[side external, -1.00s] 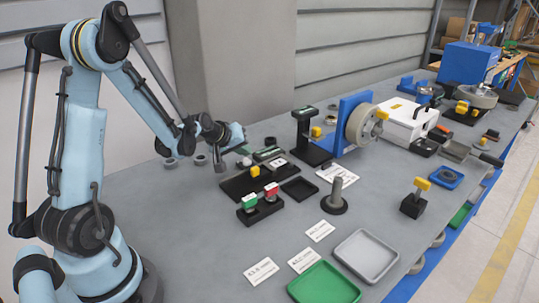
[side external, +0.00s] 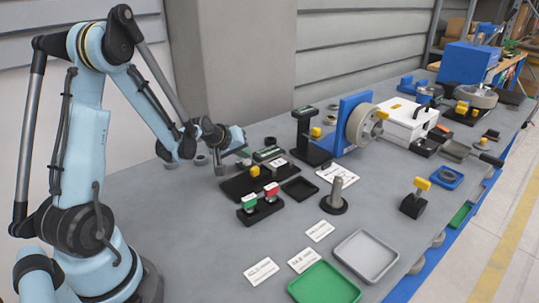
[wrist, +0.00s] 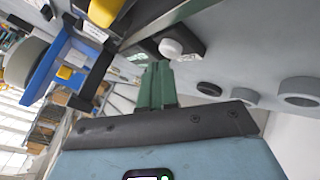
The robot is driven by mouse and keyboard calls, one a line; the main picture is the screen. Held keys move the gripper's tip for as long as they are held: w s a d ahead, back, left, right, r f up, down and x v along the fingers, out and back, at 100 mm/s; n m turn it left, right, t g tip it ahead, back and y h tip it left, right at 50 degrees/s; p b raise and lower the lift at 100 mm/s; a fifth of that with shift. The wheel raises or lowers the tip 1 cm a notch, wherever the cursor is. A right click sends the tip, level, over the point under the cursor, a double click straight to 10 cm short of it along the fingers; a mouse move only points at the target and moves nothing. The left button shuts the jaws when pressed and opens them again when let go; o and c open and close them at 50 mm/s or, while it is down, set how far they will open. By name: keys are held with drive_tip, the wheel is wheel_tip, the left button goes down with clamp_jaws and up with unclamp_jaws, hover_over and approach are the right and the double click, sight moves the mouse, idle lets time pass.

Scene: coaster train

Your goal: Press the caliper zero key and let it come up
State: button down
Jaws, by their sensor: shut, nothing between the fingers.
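My gripper (wrist: 160,68) is shut, with its green fingers together and nothing between them. In the side view my gripper (side external: 242,152) hangs over the far end of a black base (side external: 236,187) that carries a yellow block (side external: 255,171). In the wrist view a metal bar (wrist: 152,20), which looks like part of the caliper, runs near a yellow block (wrist: 105,11). A round white button (wrist: 171,47) on a dark housing lies just beyond the fingertips. I cannot tell for sure that it is the zero key, nor whether the fingers touch it.
A black stand (side external: 304,133) and a blue bracket with a grey wheel (side external: 362,125) stand to the right. A block with green and red buttons (side external: 260,203) is in front. A green tray (side external: 324,284) is at the front.

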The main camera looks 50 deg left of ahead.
sight(244, 162)
drive_tip(key=shift+f, duration=0.45)
idle(0.8)
drive_tip(key=shift+r, duration=0.9)
drive_tip(key=shift+r, duration=2.5)
